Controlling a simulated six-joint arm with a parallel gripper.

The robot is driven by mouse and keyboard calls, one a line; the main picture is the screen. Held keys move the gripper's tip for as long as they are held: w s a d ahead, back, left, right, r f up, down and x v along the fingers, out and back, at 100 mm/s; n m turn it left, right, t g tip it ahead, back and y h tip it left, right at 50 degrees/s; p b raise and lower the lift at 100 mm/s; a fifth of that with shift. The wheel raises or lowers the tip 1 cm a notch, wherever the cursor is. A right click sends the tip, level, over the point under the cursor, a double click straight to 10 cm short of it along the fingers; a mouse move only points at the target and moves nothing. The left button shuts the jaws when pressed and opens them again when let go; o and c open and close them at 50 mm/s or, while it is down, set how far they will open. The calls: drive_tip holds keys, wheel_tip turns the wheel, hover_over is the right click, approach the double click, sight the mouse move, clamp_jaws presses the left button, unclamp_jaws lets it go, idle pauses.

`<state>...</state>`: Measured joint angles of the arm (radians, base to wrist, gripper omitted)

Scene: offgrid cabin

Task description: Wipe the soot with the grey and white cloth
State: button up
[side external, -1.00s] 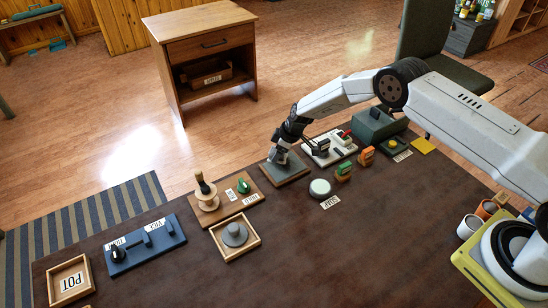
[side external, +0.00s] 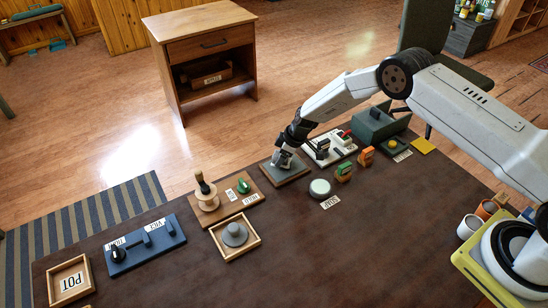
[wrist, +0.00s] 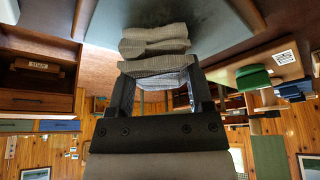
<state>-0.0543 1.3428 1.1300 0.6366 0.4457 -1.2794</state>
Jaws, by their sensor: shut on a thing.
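My gripper (side external: 284,156) is over the wood-framed grey board (side external: 297,176) at the table's far edge, pointing down. In the wrist view my gripper (wrist: 162,88) is shut on the folded grey and white cloth (wrist: 155,48), whose layers bulge out beyond the fingers towards the grey board surface (wrist: 195,18).
A wooden board with a spool and green knob (side external: 244,187) lies left of the grey board. A white switch panel (side external: 338,148) is close on the right. A round white button (side external: 320,188) and orange-green blocks (side external: 344,172) stand nearby.

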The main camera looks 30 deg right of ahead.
sight(284, 169)
drive_tip(key=shift+s+f, duration=0.1)
drive_tip(key=shift+s, duration=0.15)
drive_tip(key=shift+s, duration=0.75)
drive_tip(key=shift+s, duration=0.1)
drive_tip(key=shift+s, duration=0.9)
drive_tip(key=shift+s, duration=0.2)
drive_tip(key=shift+s, duration=0.8)
drive_tip(key=shift+w, duration=0.1)
drive_tip(key=shift+w, duration=0.95)
